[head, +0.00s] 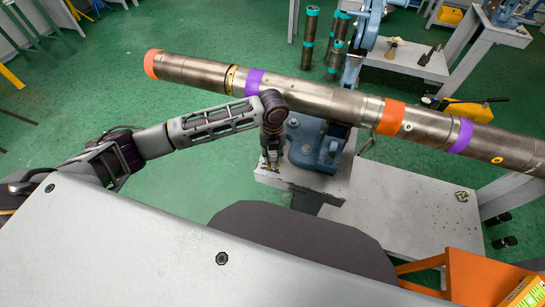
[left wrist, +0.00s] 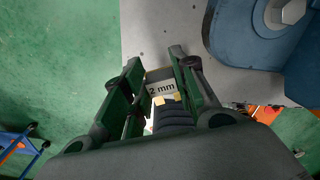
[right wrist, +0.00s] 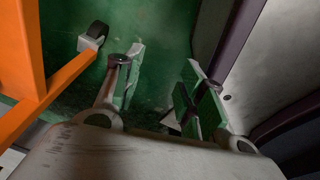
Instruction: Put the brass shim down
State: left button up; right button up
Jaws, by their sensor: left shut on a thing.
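My left gripper (head: 271,160) points down over the front left corner of the grey vise stand (head: 335,184). In the left wrist view its fingers (left wrist: 160,82) are shut on the shim (left wrist: 162,87), a small plate with a "2 mm" label and yellowish edges. The shim lies between the two fingers, over the stand's edge; I cannot tell whether it touches the top. In the head view the fingers mostly hide it. My right gripper (right wrist: 158,82) shows only in the right wrist view, open and empty above the green floor.
A blue vise (head: 305,142) stands just right of my left gripper. A long steel pipe (head: 310,95) with orange and purple bands spans above it. A low grey surface (head: 400,215) lies to the right, with a small part (head: 461,196). An orange frame (right wrist: 30,70) is beside my right gripper.

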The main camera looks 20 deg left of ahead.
pick_arm(q)
notch_tip(320, 180, down, 2)
jog(key=shift+f, duration=0.25)
pick_arm(e)
jog(key=shift+w+a+r, duration=0.1)
jog(key=shift+w+a, duration=0.1)
jog(key=shift+w, duration=0.35)
jog(key=shift+s, duration=0.25)
pick_arm(q)
jog(key=o, duration=1)
jog(key=shift+f, duration=0.1)
pick_arm(e)
jog(key=shift+s+d, duration=0.1)
jog(key=shift+s, duration=0.2)
jog(key=shift+w, duration=0.15)
